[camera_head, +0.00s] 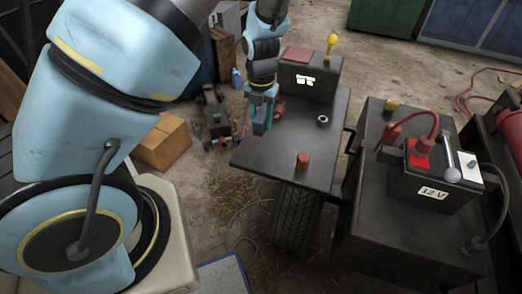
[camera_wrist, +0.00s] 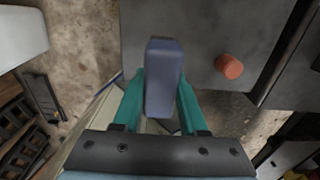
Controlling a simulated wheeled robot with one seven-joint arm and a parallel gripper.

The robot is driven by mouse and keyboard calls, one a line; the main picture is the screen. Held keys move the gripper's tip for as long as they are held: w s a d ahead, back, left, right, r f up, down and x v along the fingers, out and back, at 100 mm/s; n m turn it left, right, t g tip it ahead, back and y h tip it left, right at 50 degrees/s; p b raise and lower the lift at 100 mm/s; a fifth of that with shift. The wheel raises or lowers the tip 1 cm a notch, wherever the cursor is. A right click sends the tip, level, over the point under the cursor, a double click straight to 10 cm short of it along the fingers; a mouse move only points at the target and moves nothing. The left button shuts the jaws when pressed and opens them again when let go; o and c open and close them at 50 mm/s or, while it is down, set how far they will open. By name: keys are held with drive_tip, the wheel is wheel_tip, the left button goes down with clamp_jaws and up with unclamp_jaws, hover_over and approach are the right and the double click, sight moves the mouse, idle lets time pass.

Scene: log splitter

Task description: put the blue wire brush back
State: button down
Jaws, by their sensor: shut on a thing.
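The blue wire brush (camera_wrist: 163,75) shows in the wrist view as a blunt blue-grey block between my gripper's two teal fingers. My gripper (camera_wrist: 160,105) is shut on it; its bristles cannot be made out. In the head view my gripper (camera_head: 264,108) hangs at the left edge of the dark metal table (camera_head: 275,160), pointing down. The brush (camera_head: 259,128) shows there as a small blue block below the fingers, near the table's left edge. I cannot tell whether it touches the table.
An orange-red knob (camera_head: 303,160) and a metal ring (camera_head: 322,120) are on the table. A 12 V battery (camera_head: 430,180) with cables is to the right. A cardboard box (camera_head: 163,143) is on the floor at left.

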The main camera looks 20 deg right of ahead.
hover_over(261, 151)
wheel_tip(261, 151, down, 8)
drive_tip(key=shift+r, duration=0.1)
drive_tip(key=shift+f+p, duration=0.45)
drive_tip(key=shift+f, duration=0.4)
drive_tip(key=shift+c, duration=2.2)
unclamp_jaws()
